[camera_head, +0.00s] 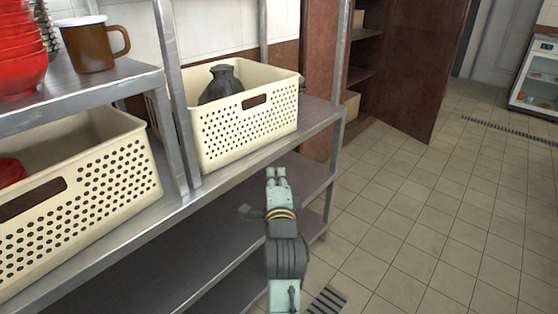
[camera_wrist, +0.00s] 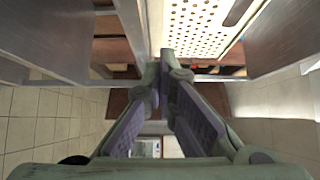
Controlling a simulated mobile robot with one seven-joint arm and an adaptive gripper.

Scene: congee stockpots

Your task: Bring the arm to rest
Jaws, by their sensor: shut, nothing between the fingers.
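My arm reaches up from the bottom of the head view, and my gripper (camera_head: 275,172) is at its far end, in front of the metal shelf's edge. In the wrist view the two fingers of my gripper (camera_wrist: 166,56) come together at their tips, with nothing between them. The gripper is shut and empty. It appears just below and in front of a cream perforated basket (camera_head: 250,125), apart from it as far as I can tell.
The metal shelf (camera_head: 240,170) holds the basket with a dark bag-like object (camera_head: 220,84) inside, and a second cream basket (camera_head: 100,190). A brown mug (camera_head: 90,45) and red bowls (camera_head: 20,50) stand on the upper shelf. Tiled floor (camera_head: 420,210) lies open at right.

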